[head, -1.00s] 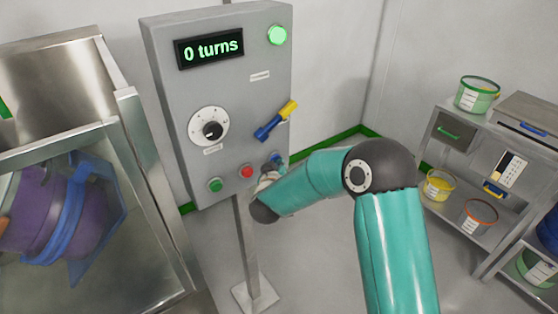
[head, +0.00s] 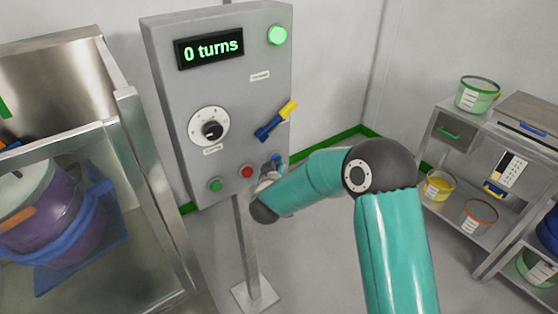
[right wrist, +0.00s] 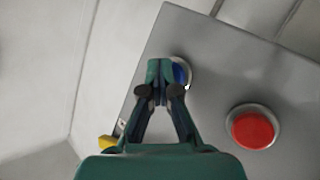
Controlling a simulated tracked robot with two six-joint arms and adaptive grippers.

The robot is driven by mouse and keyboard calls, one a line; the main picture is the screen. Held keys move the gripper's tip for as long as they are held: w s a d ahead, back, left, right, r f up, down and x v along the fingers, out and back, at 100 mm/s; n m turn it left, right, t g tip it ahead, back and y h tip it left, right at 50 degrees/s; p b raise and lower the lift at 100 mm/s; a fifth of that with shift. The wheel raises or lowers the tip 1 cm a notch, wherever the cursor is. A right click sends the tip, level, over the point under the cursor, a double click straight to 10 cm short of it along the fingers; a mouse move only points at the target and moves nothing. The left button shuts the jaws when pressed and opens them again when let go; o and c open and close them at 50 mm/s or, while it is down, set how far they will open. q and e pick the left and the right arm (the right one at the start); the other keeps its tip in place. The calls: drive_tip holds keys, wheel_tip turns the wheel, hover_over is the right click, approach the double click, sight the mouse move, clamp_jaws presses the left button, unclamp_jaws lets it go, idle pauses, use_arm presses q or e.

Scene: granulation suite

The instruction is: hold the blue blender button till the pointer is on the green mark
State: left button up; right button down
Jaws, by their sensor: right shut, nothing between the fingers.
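The blue button (head: 277,158) is at the lower right of the grey control panel (head: 225,120), mostly covered by my right gripper (head: 270,167). In the right wrist view the gripper (right wrist: 160,70) is shut and empty, its tips over the left part of the blue button (right wrist: 181,74). I cannot tell how far the button is pushed in. The purple blender drum (head: 45,225) sits tilted in a blue frame (head: 85,235) at the left, with an orange piece (head: 18,219) on it. A green mark (head: 4,108) shows at the left edge. I cannot make out the pointer. My left gripper is out of view.
The panel's display (head: 210,47) reads "0 turns" and its lamp (head: 277,35) is lit green. A red button (head: 246,171), a green button (head: 215,185), a dial (head: 209,128) and a blue-yellow handle (head: 275,120) are nearby. Shelves with tubs (head: 439,184) stand right.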

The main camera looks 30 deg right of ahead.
drive_tip(key=shift+s, duration=0.15)
idle(0.3)
drive_tip(key=shift+s, duration=0.8)
drive_tip(key=shift+s+d, duration=0.1)
drive_tip(key=s+b, duration=0.1)
drive_tip(key=s, duration=0.3)
drive_tip(key=shift+s+d, duration=0.15)
drive_tip(key=shift+s, duration=0.25)
idle(0.5)
